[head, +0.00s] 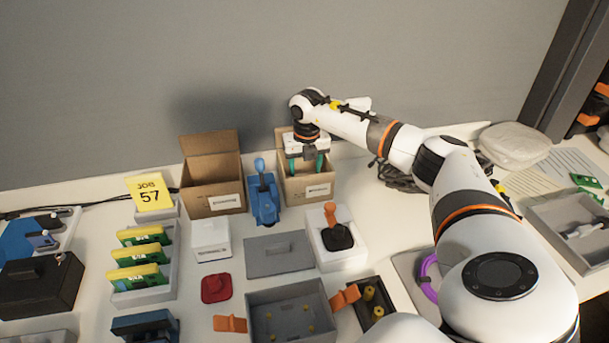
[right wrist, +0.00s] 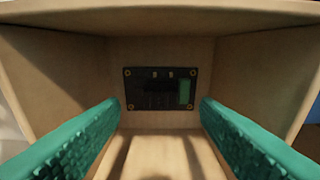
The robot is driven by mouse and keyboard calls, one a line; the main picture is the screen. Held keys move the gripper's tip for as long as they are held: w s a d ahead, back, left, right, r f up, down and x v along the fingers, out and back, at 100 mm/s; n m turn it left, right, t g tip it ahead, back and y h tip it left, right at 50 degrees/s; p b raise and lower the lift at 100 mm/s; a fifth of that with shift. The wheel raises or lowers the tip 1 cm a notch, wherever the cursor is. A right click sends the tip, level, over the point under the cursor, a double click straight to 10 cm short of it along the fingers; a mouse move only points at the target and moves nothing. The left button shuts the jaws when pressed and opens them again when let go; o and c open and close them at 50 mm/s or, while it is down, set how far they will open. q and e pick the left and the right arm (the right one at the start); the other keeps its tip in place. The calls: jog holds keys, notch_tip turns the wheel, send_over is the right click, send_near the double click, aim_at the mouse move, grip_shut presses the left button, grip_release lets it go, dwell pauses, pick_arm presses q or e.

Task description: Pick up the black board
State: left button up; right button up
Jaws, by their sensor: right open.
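The black board (right wrist: 158,89) shows in the right wrist view, inside an open cardboard carton (right wrist: 62,65). It is a small dark rectangle with brass-coloured corner holes and a green part at its right side. My right gripper (right wrist: 160,108) is open, with its green fingers to the left and right of the board and nothing between them. In the head view this gripper (head: 305,163) points down into the right-hand carton (head: 308,187), whose walls hide the board. My left gripper is not in view.
A second open carton (head: 212,190) stands to the left, with a blue tool (head: 264,195) between the two. A white box with an orange-handled joystick (head: 337,240) and a grey lid (head: 280,254) lie in front. A grey wall rises close behind.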

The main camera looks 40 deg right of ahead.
jog(key=f, duration=0.3)
jog(key=shift+w+d+f, duration=0.15)
jog(key=shift+w+f, duration=0.05)
jog(key=shift+f, duration=0.1)
jog(key=shift+c, duration=0.2)
jog(key=c, duration=1.1)
jog(key=shift+r, duration=5.1)
